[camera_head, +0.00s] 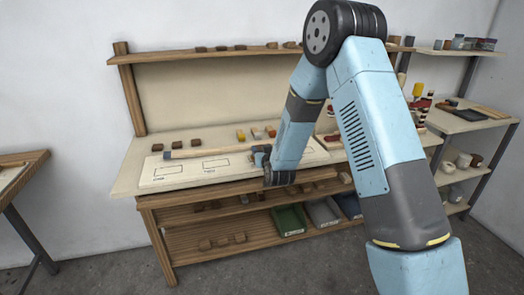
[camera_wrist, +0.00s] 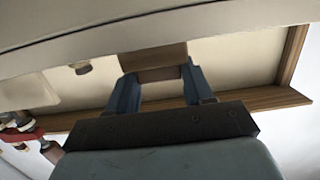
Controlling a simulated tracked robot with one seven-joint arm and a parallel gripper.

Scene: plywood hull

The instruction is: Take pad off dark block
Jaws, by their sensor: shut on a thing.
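My gripper (camera_wrist: 161,88) is shut on a tan-brown wooden piece (camera_wrist: 155,58), which sits between its two blue fingers in the wrist view. Whether this bar is the held piece, I cannot tell. Three dark brown blocks (camera_head: 177,145) stand in a row at the back left. Which block is the dark one with a pad is unclear.
The pale board (camera_head: 150,180) has outlined rectangles. Small yellow and orange pieces (camera_head: 256,133) stand behind my gripper. A wooden shelf (camera_head: 210,52) with small blocks hangs above. Bins (camera_head: 288,220) sit below the bench. A side rack (camera_head: 465,120) stands at right.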

